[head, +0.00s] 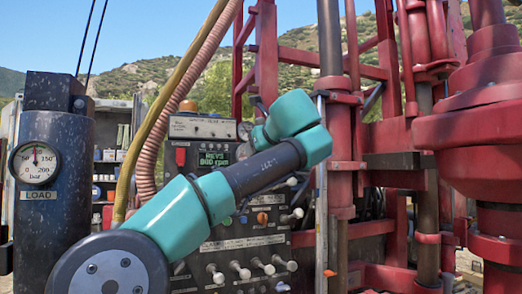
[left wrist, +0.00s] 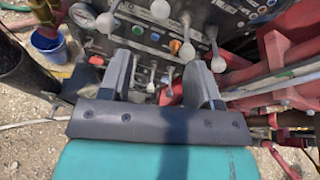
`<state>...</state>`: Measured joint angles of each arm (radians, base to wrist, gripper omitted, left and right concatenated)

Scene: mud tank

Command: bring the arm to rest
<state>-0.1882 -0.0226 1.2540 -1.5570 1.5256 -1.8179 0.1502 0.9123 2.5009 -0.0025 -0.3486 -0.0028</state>
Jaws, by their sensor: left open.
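My left gripper (left wrist: 163,68) shows in the left wrist view with its two dark fingers apart and nothing between them. Beyond the fingers lies the control panel (left wrist: 150,38) with levers and colored knobs. In the head view my left arm reaches from the bottom left up across the front of the panel (head: 204,128). Its bent teal end is at the middle, and its gripper cannot be made out there. My right gripper is in neither view.
White-knobbed levers (head: 240,270) stick out low on the panel. A red drill rig frame (head: 375,215) stands close on the right. A dark cylinder with a load gauge (head: 36,163) stands at the left. A blue bucket (left wrist: 48,46) is on the gravel.

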